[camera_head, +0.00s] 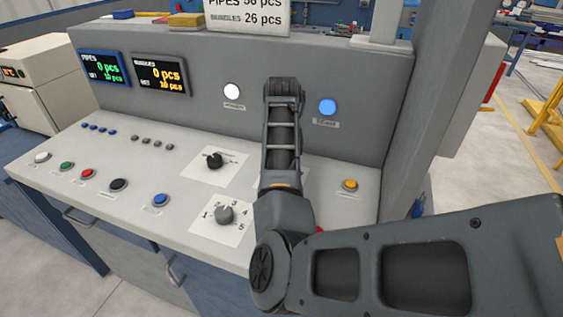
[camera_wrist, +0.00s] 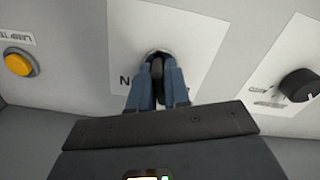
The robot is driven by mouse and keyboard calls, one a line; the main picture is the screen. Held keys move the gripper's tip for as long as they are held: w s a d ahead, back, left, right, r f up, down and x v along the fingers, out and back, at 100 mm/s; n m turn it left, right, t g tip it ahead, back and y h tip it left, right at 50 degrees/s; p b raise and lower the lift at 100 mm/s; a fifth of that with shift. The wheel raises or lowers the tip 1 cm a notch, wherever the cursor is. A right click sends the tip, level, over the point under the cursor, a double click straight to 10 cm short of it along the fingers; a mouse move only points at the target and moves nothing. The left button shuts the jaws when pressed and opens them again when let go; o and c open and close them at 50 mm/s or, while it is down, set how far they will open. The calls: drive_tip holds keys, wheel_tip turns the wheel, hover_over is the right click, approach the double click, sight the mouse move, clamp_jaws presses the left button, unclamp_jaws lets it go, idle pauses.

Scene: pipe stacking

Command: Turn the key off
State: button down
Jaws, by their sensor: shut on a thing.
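The key (camera_wrist: 157,70) is a small dark piece standing on a white label plate (camera_wrist: 200,38) in the wrist view. My gripper (camera_wrist: 157,85) is shut on it, with one blue-grey finger on each side. The fingers cover most of the key, so its turn angle cannot be told. A letter "N" shows beside the fingers, the rest of that marking hidden. In the head view my arm hides the key and the fingertips; only an edge of the white plate shows beside the arm.
A yellow button (camera_head: 350,185) sits right of the key plate, and a black knob (camera_head: 214,160) left of it. A numbered grey dial (camera_head: 224,214) is nearer the front. A lit white button (camera_head: 232,91) and blue button (camera_head: 327,106) are on the upright panel behind.

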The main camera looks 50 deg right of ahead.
idle(0.3)
drive_tip(key=n, duration=0.3)
drive_tip(key=shift+n, duration=0.4)
drive_tip(key=c, duration=1)
unclamp_jaws()
drive_tip(key=shift+w+r, duration=0.1)
drive_tip(key=shift+r, duration=3.4)
